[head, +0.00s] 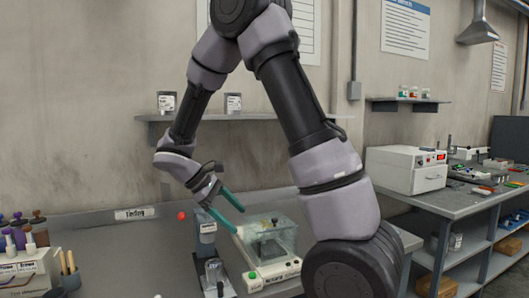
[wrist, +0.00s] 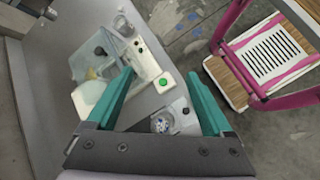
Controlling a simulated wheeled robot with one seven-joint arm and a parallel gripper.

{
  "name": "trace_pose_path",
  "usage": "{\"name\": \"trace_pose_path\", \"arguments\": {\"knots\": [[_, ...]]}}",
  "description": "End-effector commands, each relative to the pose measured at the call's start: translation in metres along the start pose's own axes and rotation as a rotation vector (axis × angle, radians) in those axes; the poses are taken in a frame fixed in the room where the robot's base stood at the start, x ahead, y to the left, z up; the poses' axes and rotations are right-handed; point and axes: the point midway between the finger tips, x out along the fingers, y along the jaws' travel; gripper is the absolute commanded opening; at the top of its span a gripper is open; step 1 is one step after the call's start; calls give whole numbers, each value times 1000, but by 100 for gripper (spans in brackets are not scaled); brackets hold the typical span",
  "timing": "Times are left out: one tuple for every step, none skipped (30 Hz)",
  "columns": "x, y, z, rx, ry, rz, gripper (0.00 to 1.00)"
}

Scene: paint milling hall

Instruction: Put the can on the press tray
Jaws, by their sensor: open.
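Two silver cans with white labels, a left one (head: 166,102) and a right one (head: 233,103), stand upright on the wall shelf. I cannot tell which can is meant. My gripper (head: 240,221) is open and empty, below and in front of that shelf, with its teal fingers over the bench near a clear-covered instrument. In the wrist view my gripper (wrist: 158,74) shows nothing between its fingers. I cannot identify the press tray for certain.
The clear-covered instrument (head: 284,236) stands on the bench, beside a small grey device (head: 206,227). Bottles (head: 22,236) stand at the left. A white box unit (head: 407,168) sits on the right bench. A pink-framed stand (wrist: 229,21) is on the floor.

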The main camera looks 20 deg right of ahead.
Motion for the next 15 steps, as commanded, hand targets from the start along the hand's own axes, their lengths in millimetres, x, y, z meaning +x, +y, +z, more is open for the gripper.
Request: {"name": "trace_pose_path", "arguments": {"knots": [[-7,5,20,83,60,-59,85],[-11,6,30,130,92,-95,85],[-16,7,42,194,138,-141,85],[-19,7,52,242,173,-175,85],[-23,8,60,291,207,-209,85],[-28,8,72,355,254,-251,85],[-32,8,81,404,289,-282,85],[-36,7,90,453,325,-314,85],[-42,7,101,519,372,-353,85],[-46,6,109,568,409,-382,85],[-50,6,117,618,446,-411,85],[-56,5,128,684,495,-448,85],[-60,4,135,734,532,-475,85],[-65,4,143,783,571,-501,85],[-71,3,153,848,621,-534,85]]}}
